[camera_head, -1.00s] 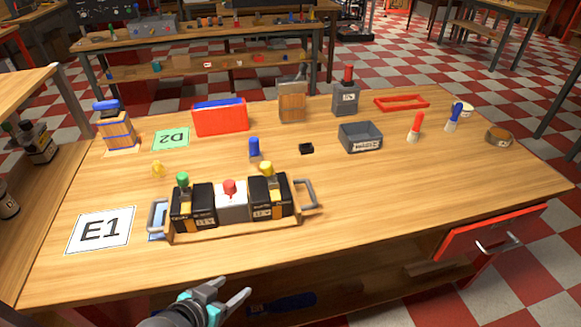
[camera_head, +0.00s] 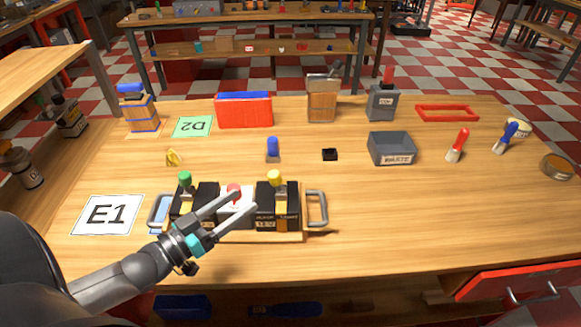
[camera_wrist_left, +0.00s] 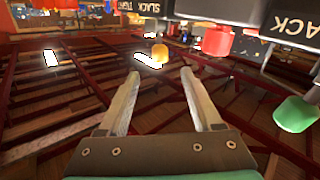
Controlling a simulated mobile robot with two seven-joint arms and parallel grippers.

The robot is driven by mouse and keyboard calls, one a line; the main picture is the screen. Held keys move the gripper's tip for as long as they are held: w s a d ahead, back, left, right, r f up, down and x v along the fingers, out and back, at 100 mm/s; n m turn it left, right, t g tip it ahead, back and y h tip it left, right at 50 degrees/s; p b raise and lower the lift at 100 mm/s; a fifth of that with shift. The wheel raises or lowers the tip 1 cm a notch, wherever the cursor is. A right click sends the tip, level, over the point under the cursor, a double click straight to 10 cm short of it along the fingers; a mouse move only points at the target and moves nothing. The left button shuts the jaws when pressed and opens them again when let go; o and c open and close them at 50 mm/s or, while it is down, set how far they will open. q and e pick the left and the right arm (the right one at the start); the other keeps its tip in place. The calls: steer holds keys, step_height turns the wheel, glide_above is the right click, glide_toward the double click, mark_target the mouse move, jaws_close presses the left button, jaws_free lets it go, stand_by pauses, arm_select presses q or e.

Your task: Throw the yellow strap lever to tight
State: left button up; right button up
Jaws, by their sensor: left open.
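The yellow strap lever (camera_head: 275,178) stands on the right black block of a wooden lever tray (camera_head: 270,237). Its yellow knob also shows in the wrist view (camera_wrist_left: 160,52), beyond my fingertips. I cannot tell which way it is set. A red knob (camera_head: 234,189) is on the white middle block and a green-knobbed lever (camera_head: 184,180) is on the left black block. My left gripper (camera_head: 245,201) is open and empty, in front of the middle block and left of the yellow lever, apart from it. A "SLACK TIGHT" label (camera_wrist_left: 130,8) shows in the wrist view. My right gripper is not in view.
Grey handles (camera_head: 317,208) stand at the tray's ends. The E1 card (camera_head: 108,214) lies left of it. Behind are a blue-capped peg (camera_head: 273,149), a small black block (camera_head: 330,154) and a grey waste bin (camera_head: 391,148). The table right of the tray is clear.

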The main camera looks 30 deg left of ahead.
mark_target(275, 183)
arm_select(q)
steer(key=b+x, duration=0.2)
steer(key=x, duration=1.2)
steer(key=shift+w+d+b, duration=0.1)
steer(key=shift+w+b, duration=0.1)
steer(key=shift+b, duration=0.2)
jaws_close()
